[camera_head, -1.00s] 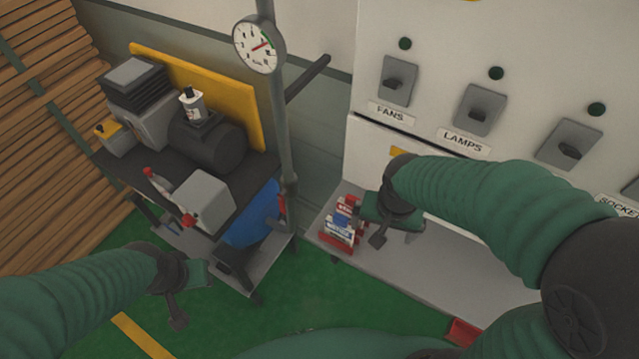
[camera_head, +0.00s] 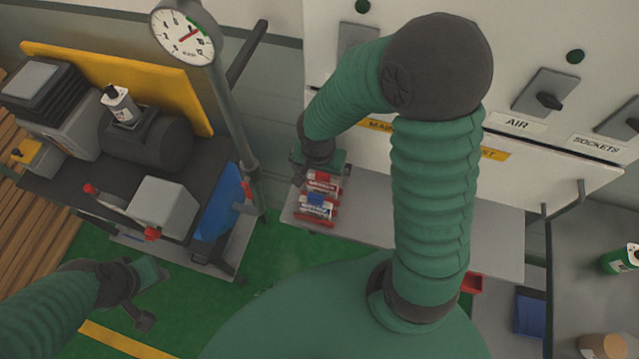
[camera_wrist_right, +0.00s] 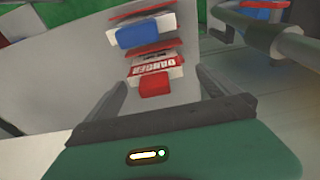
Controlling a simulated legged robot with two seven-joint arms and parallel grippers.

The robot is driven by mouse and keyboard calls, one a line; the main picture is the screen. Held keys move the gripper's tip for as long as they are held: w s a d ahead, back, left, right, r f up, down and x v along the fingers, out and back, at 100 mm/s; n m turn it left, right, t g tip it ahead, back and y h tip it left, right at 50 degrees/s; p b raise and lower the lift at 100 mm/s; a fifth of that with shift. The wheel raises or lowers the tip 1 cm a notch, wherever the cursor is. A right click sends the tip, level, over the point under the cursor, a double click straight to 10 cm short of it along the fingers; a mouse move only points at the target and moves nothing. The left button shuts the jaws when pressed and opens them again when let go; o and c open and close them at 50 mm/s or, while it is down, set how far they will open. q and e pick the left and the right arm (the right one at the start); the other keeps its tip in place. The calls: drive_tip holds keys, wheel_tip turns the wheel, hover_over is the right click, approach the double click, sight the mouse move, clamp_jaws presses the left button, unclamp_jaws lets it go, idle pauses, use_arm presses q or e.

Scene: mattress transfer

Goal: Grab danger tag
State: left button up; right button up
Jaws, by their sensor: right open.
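The danger tag (camera_head: 323,183) is a red and white tag on a grey shelf, at the far end of a small row of tags. In the right wrist view the danger tag (camera_wrist_right: 157,72) shows the word DANGER and a red block at its near end. My right gripper (camera_head: 311,171) is open just above and beside it. In the wrist view its fingers (camera_wrist_right: 162,90) stand either side of the tag, apart from it. A similar tag with a blue block (camera_head: 316,201) lies beside it. My left gripper (camera_head: 146,296) is open and empty, low at the left.
The grey shelf (camera_head: 390,222) runs under a white switch panel (camera_head: 560,160). A pipe with a gauge (camera_head: 187,35) and a compressor cart (camera_head: 110,180) stand left of the shelf. A grey table (camera_head: 590,270) is at the right. Green floor is free between the cart and the shelf.

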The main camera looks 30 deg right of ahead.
sight(323, 185)
drive_tip(key=f, duration=0.2)
drive_tip(key=shift+s+f, duration=0.3)
drive_tip(key=shift+s, duration=0.1)
drive_tip(key=shift+d+f, duration=0.15)
drive_tip(key=shift+w+d+f, duration=0.1)
drive_tip(key=shift+w+d, duration=0.05)
drive_tip(key=shift+w, duration=0.05)
drive_tip(key=c, duration=1.5)
